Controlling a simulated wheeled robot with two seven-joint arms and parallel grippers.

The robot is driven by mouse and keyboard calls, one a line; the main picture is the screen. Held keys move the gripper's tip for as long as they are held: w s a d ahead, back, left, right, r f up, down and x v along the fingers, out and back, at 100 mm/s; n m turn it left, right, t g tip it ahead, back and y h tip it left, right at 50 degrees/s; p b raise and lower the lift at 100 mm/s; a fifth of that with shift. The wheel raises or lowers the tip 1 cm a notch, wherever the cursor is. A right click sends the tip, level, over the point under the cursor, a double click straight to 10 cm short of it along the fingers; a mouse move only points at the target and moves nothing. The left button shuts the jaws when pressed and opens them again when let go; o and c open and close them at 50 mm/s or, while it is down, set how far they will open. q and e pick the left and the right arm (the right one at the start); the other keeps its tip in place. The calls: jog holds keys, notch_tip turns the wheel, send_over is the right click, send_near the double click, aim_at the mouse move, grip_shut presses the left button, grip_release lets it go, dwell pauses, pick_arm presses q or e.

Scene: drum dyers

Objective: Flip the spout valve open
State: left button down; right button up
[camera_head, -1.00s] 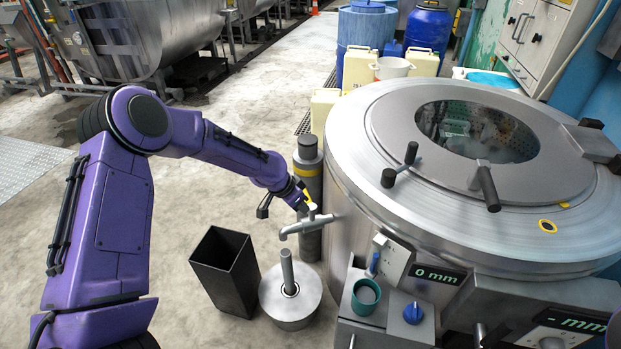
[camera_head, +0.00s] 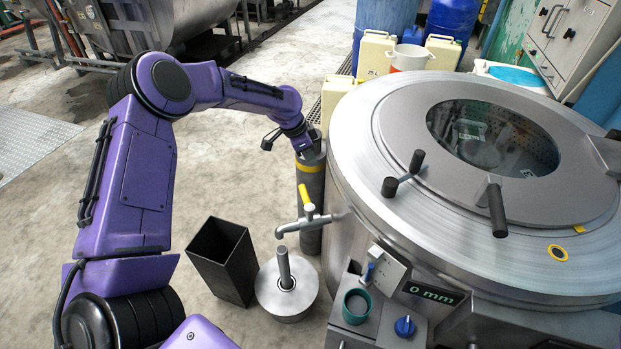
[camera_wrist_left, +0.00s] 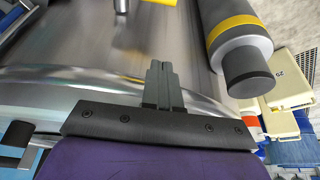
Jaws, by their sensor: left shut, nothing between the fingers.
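The spout (camera_head: 293,227) is a metal tap on the left side of the steel drum. In the left wrist view the gripper (camera_wrist_left: 162,75) is shut and empty, with a yellow piece, likely the handle (camera_wrist_left: 160,2), cut off at the top edge. My right gripper is not in view.
The steel drum (camera_head: 370,215) fills the right. A grey post (camera_head: 313,185) with a yellow band stands behind the spout. A black bin (camera_head: 222,262) and a round metal weight with a rod (camera_head: 288,295) stand below. Pale jerrycans (camera_head: 375,58) are behind.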

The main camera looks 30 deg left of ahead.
aim_at(306, 198)
pick_arm(q)
notch_tip(306, 198, down, 10)
jog(key=p, duration=0.1)
jog(key=shift+s+a+f, duration=0.15)
jog(key=shift+a+f, duration=0.05)
jog(key=shift+a, duration=0.05)
dwell(0.4)
jog(key=shift+s, duration=0.1)
